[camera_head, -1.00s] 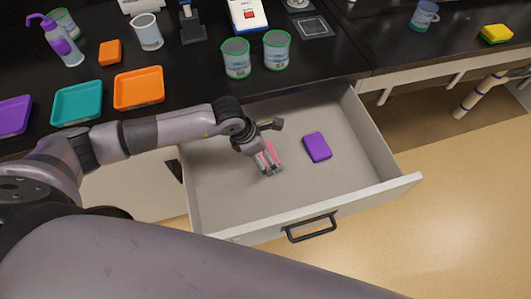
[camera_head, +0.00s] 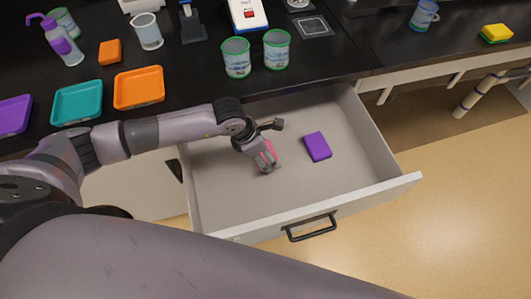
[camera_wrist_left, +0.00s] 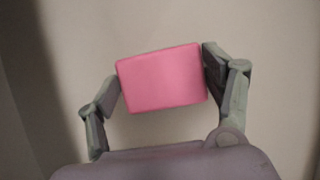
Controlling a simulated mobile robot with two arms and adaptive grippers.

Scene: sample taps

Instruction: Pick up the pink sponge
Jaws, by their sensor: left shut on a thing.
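The pink sponge (camera_wrist_left: 162,79) lies between the two fingers of my left gripper (camera_wrist_left: 162,82) in the left wrist view, with a finger against each short side. In the head view my left gripper (camera_head: 266,165) reaches down into the open drawer (camera_head: 222,201) and is shut on the pink sponge (camera_head: 272,149). The sponge is partly hidden there by the fingers. I cannot tell whether it still touches the drawer floor. My right gripper is not in view.
A purple sponge (camera_head: 317,146) lies in the drawer to the right of my gripper. The drawer walls surround the gripper. Two green-rimmed jars (camera_head: 236,59) (camera_head: 277,50), an orange tray (camera_head: 139,88) and a teal tray (camera_head: 78,104) stand on the black counter behind.

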